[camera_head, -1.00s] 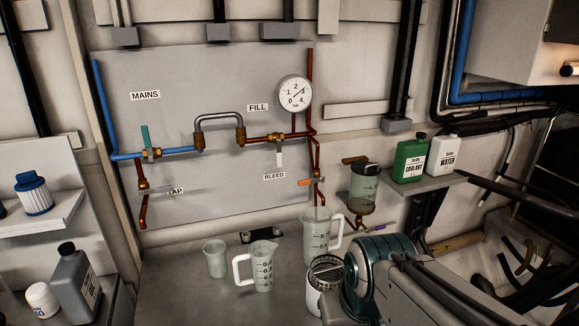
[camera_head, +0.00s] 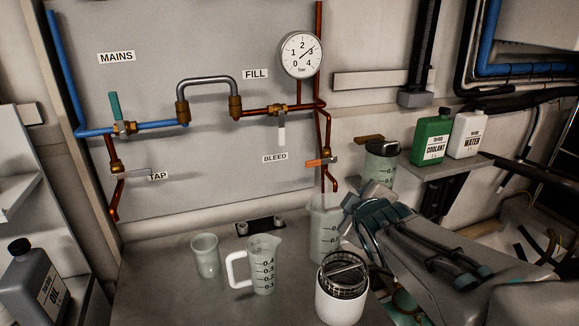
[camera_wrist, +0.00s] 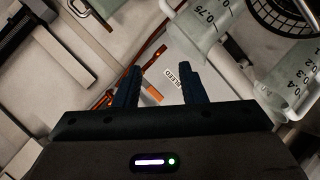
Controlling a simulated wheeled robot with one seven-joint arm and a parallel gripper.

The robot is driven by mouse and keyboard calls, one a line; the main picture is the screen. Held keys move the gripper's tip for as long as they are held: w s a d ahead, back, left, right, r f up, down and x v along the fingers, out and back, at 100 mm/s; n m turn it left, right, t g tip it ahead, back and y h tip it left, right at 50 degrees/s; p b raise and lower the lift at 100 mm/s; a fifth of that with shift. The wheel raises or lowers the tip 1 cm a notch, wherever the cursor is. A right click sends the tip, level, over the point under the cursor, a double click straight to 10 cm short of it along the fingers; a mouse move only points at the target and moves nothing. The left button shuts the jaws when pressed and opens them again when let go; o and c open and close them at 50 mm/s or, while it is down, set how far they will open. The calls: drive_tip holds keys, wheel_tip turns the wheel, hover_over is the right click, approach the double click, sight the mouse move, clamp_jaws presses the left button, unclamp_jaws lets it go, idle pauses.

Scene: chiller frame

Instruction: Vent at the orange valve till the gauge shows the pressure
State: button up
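The orange-handled bleed valve (camera_head: 322,162) sits on the copper pipe below the gauge, right of the BLEED label (camera_head: 275,158). Its handle lies about level. The round white gauge (camera_head: 302,54) above has its needle at upper right, roughly between 2 and 3 bar. My gripper (camera_wrist: 161,78) is open and empty in the wrist view, with two dark fingers apart. The orange handle (camera_wrist: 152,95) shows between and beyond them, apart from them as far as I can tell. In the head view my arm comes from the right, its end below and right of the valve; the fingertips are unclear.
A large measuring jug (camera_head: 323,240) stands under the bleed outlet, partly behind my arm. A smaller jug (camera_head: 262,268), a cup (camera_head: 205,256) and a white canister with a mesh top (camera_head: 341,295) stand on the bench. A coolant bottle (camera_head: 431,137) stands on the right shelf.

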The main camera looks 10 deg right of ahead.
sight(313, 164)
drive_tip(key=w+a+n+t+y+b, duration=0.1)
drive_tip(key=w+a+n, duration=0.1)
drive_tip(key=w, duration=0.4)
drive_tip(key=w+a+r+n+t+y+b, duration=0.1)
drive_tip(key=w+a+n+t+y+b, duration=0.1)
drive_tip(key=w+n, duration=0.3)
drive_tip(key=w+a+n+t+y+b, duration=0.1)
drive_tip(key=w+a+n+t+y, duration=0.1)
drive_tip(key=w, duration=0.4)
drive_tip(key=shift+w+a+r+n, duration=0.2)
drive_tip(key=shift+w+n, duration=0.1)
drive_tip(key=shift+n, duration=0.5)
drive_tip(key=shift+c, duration=0.4)
clamp_jaws()
